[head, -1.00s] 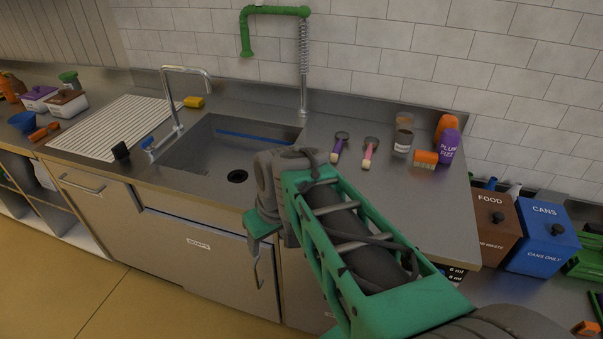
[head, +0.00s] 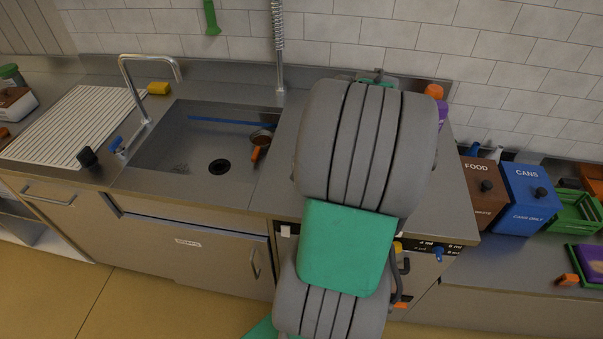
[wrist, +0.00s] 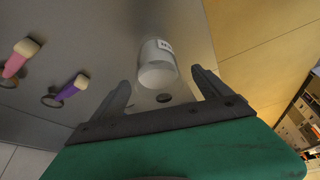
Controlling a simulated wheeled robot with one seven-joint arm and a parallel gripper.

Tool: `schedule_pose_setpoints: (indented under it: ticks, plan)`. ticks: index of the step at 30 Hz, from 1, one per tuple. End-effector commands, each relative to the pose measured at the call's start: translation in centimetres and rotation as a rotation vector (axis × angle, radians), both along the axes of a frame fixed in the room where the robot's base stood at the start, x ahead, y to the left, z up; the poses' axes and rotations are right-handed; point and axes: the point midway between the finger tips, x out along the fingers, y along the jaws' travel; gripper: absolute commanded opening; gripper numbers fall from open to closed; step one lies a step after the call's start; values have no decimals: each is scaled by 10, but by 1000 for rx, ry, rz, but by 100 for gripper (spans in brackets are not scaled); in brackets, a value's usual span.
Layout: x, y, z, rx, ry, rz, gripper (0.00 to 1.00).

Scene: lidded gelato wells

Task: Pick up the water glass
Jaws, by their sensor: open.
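A clear glass (wrist: 157,62) with a white label shows in the wrist view, standing on the steel counter just beyond my gripper (wrist: 162,86). My gripper is open, with one finger to the left and one to the right of the glass's near end; I see no contact. A smaller dark round spot shows below it, between the fingers; I cannot tell what it is. In the head view my arm hides the glass and the gripper.
An orange-topped bottle (head: 435,91) stands behind my arm. Food (head: 481,190) and cans (head: 529,197) bins stand right.

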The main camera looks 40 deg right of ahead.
Motion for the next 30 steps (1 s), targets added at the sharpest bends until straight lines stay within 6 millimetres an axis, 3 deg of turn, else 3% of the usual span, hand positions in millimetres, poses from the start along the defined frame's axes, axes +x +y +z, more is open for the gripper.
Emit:
schedule_pose_setpoints:
  ticks: [9,16,30]
  plan:
    - [19,5,-46,2,3,-1,88]
    - [19,3,-49,-1,2,-5,88]
    - [19,3,-49,-1,2,-5,50]
